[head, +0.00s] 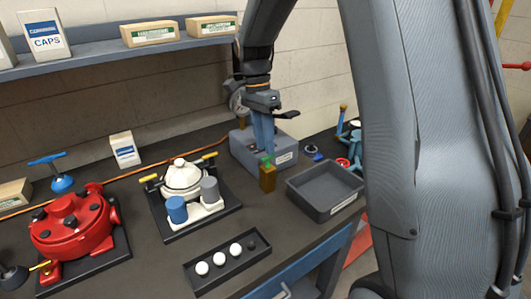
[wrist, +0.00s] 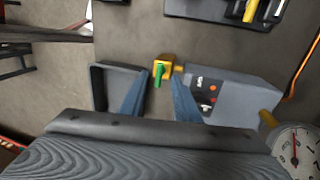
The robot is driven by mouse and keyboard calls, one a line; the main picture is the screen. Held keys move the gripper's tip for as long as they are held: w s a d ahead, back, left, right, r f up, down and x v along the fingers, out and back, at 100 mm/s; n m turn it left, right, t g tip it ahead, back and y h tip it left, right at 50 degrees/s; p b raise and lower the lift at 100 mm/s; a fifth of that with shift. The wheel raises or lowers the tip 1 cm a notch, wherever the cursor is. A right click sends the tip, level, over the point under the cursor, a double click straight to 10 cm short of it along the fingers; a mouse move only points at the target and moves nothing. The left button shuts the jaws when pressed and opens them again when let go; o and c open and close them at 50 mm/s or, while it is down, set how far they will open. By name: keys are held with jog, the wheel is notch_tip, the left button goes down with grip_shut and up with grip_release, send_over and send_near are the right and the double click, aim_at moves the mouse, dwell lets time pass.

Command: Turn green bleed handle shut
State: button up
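The green bleed handle (wrist: 158,76) sits on a brass valve body (wrist: 167,61) at the side of a grey box (wrist: 235,98). In the wrist view it points down the picture, roughly across the short brass stub that runs to the box. In the head view the handle (head: 266,161) shows small on top of the brass body (head: 267,181). My gripper (wrist: 159,76) is open, its two blue fingers apart on either side of the handle, with gaps visible. In the head view my gripper (head: 265,151) points down above the valve; whether the fingertips reach handle height is unclear.
An empty dark tray (head: 325,190) stands beside the valve, close to one finger. A pressure gauge (wrist: 295,148) is on the box's other side. A white motor (head: 183,180) and a red motor (head: 72,224) stand to the left. A shelf (head: 110,45) runs behind.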

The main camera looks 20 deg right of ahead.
jog(key=shift+w+a+r+b, duration=0.1)
jog(key=shift+w+r+b, duration=0.15)
jog(key=shift+r, duration=0.85)
jog(key=shift+w+a+r+b, duration=0.15)
jog(key=shift+r+b, duration=0.1)
jog(key=shift+r, duration=0.8)
jog(key=shift+d, duration=0.1)
jog(key=s+f+n+t, duration=0.1)
jog(key=s+f+n, duration=0.3)
jog(key=s+n, duration=0.1)
jog(key=s+f+n+t+b, duration=0.1)
jog(key=s+f+n, duration=0.3)
jog(key=s, duration=0.3)
jog(key=s+f+n+t, duration=0.1)
jog(key=s+f+n, duration=0.3)
jog(key=s+n, duration=0.1)
jog(key=shift+s+d+f+n+t+y+b, duration=0.15)
jog(key=shift+s+d+n+t+y+b, duration=0.2)
jog(key=shift+s, duration=0.3)
jog(key=shift+s+f, duration=0.1)
jog(key=shift+s, duration=0.1)
jog(key=shift+c, duration=0.2)
